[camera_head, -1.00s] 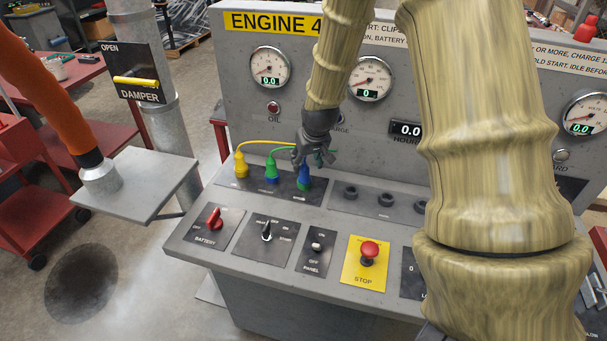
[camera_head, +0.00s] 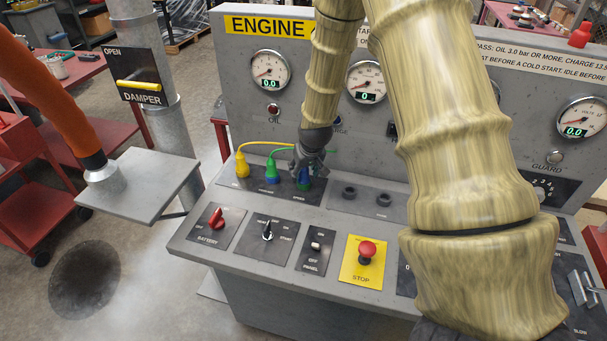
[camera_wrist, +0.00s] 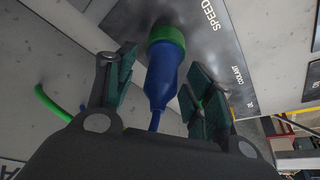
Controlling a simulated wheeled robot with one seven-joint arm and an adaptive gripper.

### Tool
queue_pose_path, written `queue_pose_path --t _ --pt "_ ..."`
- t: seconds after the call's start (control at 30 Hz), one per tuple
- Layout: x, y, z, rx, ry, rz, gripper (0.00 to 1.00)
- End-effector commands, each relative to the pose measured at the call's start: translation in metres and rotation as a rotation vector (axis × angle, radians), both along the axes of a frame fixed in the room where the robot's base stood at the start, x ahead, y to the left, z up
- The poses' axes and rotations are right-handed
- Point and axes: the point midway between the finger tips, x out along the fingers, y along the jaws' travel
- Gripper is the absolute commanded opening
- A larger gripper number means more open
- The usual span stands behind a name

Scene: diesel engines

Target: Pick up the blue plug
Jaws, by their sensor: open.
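The blue plug (camera_head: 304,184) stands at the right of a row of three plugs on the sloping console, mostly hidden behind my gripper (camera_head: 303,172) in the head view. In the wrist view the blue plug (camera_wrist: 161,78) has a tapered blue body, a green collar against the panel marked SPEED, and a thin blue tail towards the palm. My gripper is open. Its two dark green finger pads stand on either side of the plug, and a gap shows on both sides.
Empty sockets (camera_head: 349,193) lie to the right. The gauge panel (camera_head: 240,100) rises behind. Switches and a red stop button (camera_head: 367,250) lie in front.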

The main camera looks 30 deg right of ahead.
Motion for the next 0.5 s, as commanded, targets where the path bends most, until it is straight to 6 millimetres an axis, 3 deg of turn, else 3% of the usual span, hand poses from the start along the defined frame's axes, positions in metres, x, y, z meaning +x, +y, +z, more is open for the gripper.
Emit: queue_pose_path --t 0.27,0.5 --pt "0.0008 0.0003 -0.0017 0.000 0.000 0.000 0.53" --pt "0.0009 0.0006 -0.0014 0.000 0.000 0.001 0.11"
